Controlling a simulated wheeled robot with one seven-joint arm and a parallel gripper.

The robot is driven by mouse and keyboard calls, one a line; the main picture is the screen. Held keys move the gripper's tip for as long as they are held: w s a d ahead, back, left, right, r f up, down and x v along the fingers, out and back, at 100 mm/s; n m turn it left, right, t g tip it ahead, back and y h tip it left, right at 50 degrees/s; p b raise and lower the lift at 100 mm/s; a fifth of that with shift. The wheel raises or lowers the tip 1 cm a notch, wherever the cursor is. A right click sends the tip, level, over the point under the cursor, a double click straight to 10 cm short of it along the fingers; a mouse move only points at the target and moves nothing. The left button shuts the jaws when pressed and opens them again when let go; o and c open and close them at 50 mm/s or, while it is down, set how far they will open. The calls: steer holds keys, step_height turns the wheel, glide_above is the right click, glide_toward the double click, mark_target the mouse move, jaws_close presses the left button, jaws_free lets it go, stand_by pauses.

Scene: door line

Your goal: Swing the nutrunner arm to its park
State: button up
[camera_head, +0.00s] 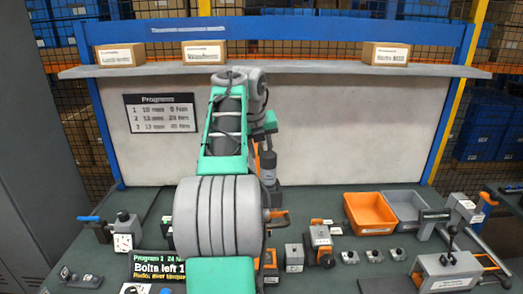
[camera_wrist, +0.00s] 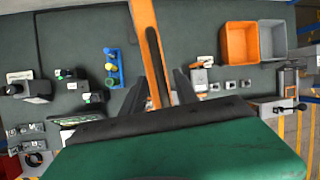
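The nutrunner arm shows in the wrist view as a long orange bar (camera_wrist: 150,50) with a dark slot, running from the top edge down between my fingers. My gripper (camera_wrist: 160,85) has its two dark fingers apart, one on each side of the bar, with visible gaps. Whether the bar is at fingertip depth or below, I cannot tell. In the head view my own green and grey arm hides most of this area. A dark grey cylindrical tool (camera_head: 268,167) and bits of orange show just right of it. My fingers are hidden there, and no park is clearly seen.
An orange bin (camera_head: 370,212) and a grey bin (camera_head: 405,208) stand at the bench's right, with clamps and small blocks before them. A display (camera_head: 150,268) reads "Bolts left 1". A programs sign (camera_head: 160,112) hangs behind. Blue fittings (camera_wrist: 113,68) stand left of the bar.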

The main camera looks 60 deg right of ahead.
steer(key=shift+c, duration=0.6)
jaws_close()
stand_by(0.6)
steer(key=shift+d, duration=0.1)
